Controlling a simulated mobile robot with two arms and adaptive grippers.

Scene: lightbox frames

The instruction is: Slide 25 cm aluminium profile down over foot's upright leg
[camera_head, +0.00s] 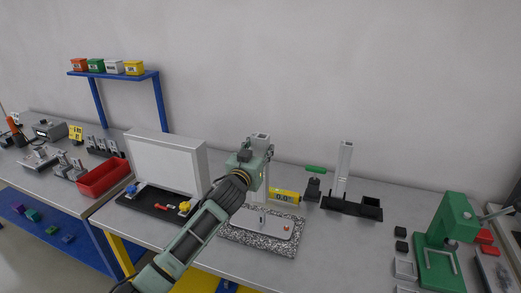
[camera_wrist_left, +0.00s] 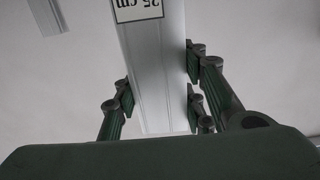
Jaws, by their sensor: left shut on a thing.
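My left gripper (camera_head: 258,153) is shut on the 25 cm aluminium profile (camera_head: 261,137), which stands upright in its fingers above the speckled mat. In the left wrist view, the profile (camera_wrist_left: 155,70) carries an upside-down "25 cm" label, with the fingers of the left gripper (camera_wrist_left: 160,88) on both sides. The foot (camera_head: 275,226) is a pale flat plate lying on the mat. Its upright leg (camera_head: 263,217) is small and lies close below the profile in the picture; I cannot tell whether they touch. My right gripper is not in view.
The speckled mat (camera_head: 282,246) lies on the grey bench. A white panel case (camera_head: 168,163) is left; a green press (camera_head: 450,235) is right.

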